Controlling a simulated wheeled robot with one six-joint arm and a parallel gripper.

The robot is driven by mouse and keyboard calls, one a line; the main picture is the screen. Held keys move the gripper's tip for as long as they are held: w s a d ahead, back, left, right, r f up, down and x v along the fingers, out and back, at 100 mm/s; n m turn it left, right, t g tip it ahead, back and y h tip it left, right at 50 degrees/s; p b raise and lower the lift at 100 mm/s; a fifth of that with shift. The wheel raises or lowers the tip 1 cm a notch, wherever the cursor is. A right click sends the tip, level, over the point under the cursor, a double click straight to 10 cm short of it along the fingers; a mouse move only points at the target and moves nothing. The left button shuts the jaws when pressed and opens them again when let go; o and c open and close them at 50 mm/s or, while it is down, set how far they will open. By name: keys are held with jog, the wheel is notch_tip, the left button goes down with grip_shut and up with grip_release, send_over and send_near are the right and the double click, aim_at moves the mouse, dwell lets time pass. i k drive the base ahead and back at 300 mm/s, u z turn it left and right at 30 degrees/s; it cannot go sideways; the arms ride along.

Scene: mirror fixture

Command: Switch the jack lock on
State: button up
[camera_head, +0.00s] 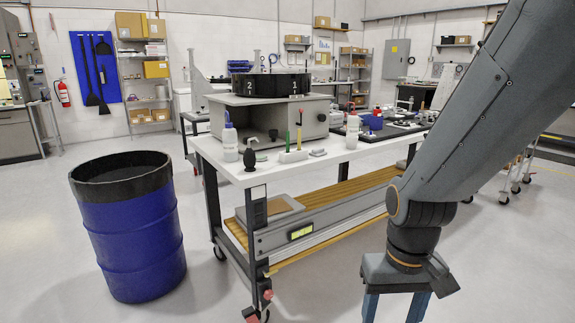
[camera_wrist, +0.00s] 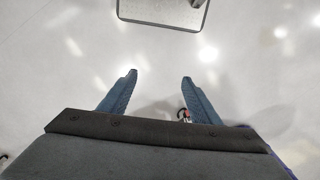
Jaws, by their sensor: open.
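The fixture is a grey box (camera_head: 238,119) on the white-topped bench, with a black ring (camera_head: 270,85) marked 1 and 2 on it. A round dark knob (camera_head: 273,133) shows on its front. I cannot make out for certain which part is the jack lock, or its state. My gripper (camera_head: 394,308) hangs at the lower right in the head view, its lower fingers cut off by the frame edge. In the wrist view my gripper (camera_wrist: 159,77) is open, with nothing between the fingers. It is apart from the fixture.
The bench (camera_head: 240,178) carries bottles and small tools. Small red parts (camera_head: 251,314) show low by its near leg. A blue drum (camera_head: 132,238) stands left of it. Clear floor (camera_head: 490,270) lies at the right. A grey plate edge (camera_wrist: 165,22) shows atop the wrist view.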

aim_at(267, 275)
jog(key=k, duration=0.45)
jog(key=u, duration=0.8)
jog(key=i, duration=1.85)
jog(key=z, duration=0.65)
